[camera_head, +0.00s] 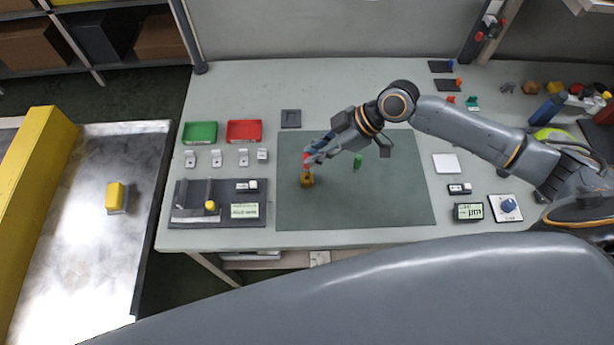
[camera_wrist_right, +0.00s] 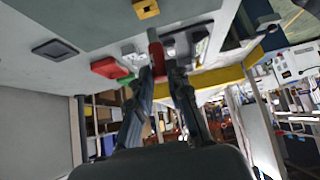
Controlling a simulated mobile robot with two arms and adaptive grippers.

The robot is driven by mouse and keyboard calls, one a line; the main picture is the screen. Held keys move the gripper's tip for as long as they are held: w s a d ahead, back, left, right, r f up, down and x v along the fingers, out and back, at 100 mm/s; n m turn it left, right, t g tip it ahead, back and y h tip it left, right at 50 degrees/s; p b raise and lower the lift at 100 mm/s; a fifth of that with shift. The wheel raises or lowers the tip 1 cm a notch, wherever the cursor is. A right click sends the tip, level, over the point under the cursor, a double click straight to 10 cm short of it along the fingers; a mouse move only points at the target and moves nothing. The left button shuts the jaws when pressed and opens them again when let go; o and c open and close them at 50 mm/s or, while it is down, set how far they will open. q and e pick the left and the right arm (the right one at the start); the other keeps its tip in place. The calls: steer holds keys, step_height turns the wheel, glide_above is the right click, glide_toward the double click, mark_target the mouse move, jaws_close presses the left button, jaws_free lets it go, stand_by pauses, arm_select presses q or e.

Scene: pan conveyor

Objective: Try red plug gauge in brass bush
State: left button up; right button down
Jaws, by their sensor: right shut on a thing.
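The red plug gauge (camera_head: 306,158) is between the fingertips of my right gripper (camera_head: 311,156), which is shut on it over the green mat (camera_head: 400,195). In the right wrist view the red gauge (camera_wrist_right: 158,62) stands out from between the fingers (camera_wrist_right: 160,78), with a dull narrower end pointing away. The brass bush (camera_head: 307,181) sits on the mat just below the gauge in the head view. In the right wrist view the bush (camera_wrist_right: 145,9) is at the top edge, apart from the gauge's end. My left gripper is not in view.
A green plug gauge (camera_head: 358,161) is on the mat to the right. Green (camera_head: 200,132) and red (camera_head: 244,131) trays stand left of the mat, above a dark fixture (camera_head: 220,218). A conveyor (camera_head: 100,240) with a yellow block (camera_head: 115,195) lies further left. The mat's right half is mostly clear.

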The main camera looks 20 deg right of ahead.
steer(key=shift+r+p, duration=0.95)
steer(key=shift+r, duration=0.3)
